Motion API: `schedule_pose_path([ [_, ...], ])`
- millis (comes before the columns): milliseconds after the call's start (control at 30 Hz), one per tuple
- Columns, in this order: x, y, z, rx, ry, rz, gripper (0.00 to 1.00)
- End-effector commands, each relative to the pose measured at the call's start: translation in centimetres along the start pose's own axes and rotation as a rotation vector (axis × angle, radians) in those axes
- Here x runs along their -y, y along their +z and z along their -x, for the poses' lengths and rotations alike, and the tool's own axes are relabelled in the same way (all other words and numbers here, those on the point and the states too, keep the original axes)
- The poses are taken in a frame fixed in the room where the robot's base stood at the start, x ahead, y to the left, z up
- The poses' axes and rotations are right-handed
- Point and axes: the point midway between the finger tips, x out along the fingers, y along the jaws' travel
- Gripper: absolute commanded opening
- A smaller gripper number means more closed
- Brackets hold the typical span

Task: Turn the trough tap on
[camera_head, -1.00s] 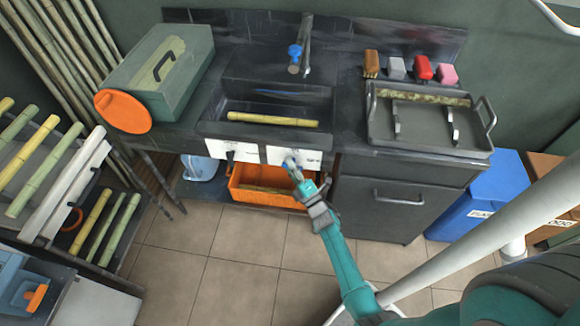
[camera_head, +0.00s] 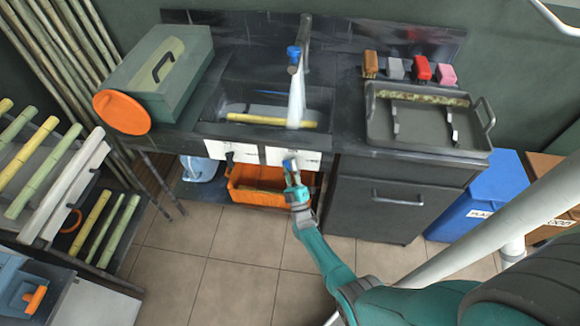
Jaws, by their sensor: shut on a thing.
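The trough tap (camera_head: 305,42) stands at the back of the trough, with a blue part (camera_head: 293,54) at its spout. A pale stream of water (camera_head: 297,97) falls from it into the dark trough (camera_head: 212,108). A yellow cane piece (camera_head: 268,120) lies in the trough, partly behind the stream. My gripper (camera_head: 290,166) is at the right white panel (camera_head: 308,157) on the trough's front. It is shut on a small control there, mostly hidden by the fingers.
An orange crate (camera_head: 245,193) sits under the trough, close below my gripper. A dark cabinet (camera_head: 395,210) and a metal tray (camera_head: 420,142) are to the right. A green box (camera_head: 185,85) stands left. The tiled floor in front is clear.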

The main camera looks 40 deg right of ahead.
Motion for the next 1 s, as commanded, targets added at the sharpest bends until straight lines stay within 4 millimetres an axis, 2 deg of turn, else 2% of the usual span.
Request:
schedule_pose_path([
  [467, -0.08, 0.08, 0.05, 0.004, 0.009, -0.007, 0.00],
  [500, -0.08, 0.08, 0.05, 0.004, 0.009, -0.007, 0.31],
  [567, -0.07, 0.07, 0.04, 0.004, 0.009, -0.007, 0.46],
  [867, -0.03, 0.02, 0.06, 0.002, 0.008, -0.007, 0.46],
  [1000, 0.02, 0.04, 0.85, 0.003, 0.006, -0.007, 0.46],
])
